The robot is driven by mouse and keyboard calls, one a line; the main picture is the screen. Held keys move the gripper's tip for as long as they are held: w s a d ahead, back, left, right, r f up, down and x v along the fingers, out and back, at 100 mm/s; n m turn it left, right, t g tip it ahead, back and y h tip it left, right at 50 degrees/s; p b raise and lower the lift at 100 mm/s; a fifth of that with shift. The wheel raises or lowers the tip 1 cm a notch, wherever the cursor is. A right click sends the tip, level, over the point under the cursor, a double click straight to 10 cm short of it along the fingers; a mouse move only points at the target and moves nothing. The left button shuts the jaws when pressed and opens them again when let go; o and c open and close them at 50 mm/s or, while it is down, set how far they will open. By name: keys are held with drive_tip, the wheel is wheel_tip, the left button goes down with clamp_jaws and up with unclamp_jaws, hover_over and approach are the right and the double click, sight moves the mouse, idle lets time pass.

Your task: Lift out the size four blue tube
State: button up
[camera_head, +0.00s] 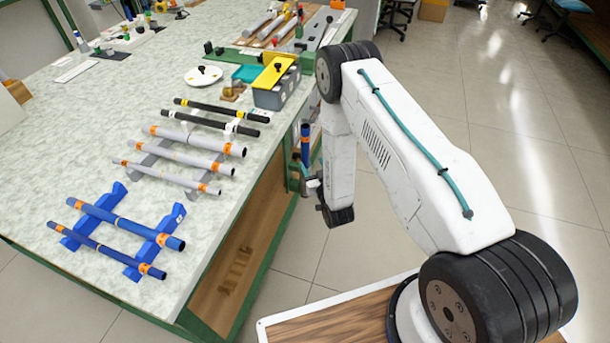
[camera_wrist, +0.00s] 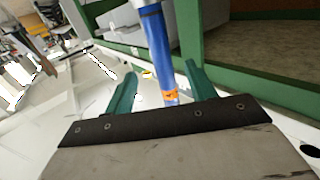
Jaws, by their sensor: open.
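Two blue tubes with orange bands lie across a blue rack (camera_head: 113,191): a thicker one (camera_head: 125,222) and a thinner one (camera_head: 105,249). Another blue tube (camera_head: 305,147) with orange bands is steeply upright beside the table's right edge, by my gripper (camera_head: 297,178). In the wrist view, this blue tube (camera_wrist: 158,50) shows between the teal fingers of my open gripper (camera_wrist: 160,76), with its orange band (camera_wrist: 171,95) low down. I cannot tell whether it touches a finger or what supports it. No size number is readable.
Grey tubes (camera_head: 190,160) lie on a grey rack, with black tubes (camera_head: 215,112) behind them. A grey bin with a yellow top (camera_head: 275,72) and a white plate (camera_head: 203,76) stand farther back. The table (camera_head: 50,180) has bare surface at left. Open floor (camera_head: 480,60) lies at right.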

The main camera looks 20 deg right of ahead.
sight(307, 154)
drive_tip(key=shift+w+r, duration=0.3)
drive_tip(key=shift+w, duration=0.05)
drive_tip(key=w, duration=0.7)
drive_tip(key=shift+w+a, duration=0.1)
drive_tip(key=shift+a, duration=0.15)
drive_tip(key=shift+c, duration=0.2)
drive_tip(key=c, duration=0.8)
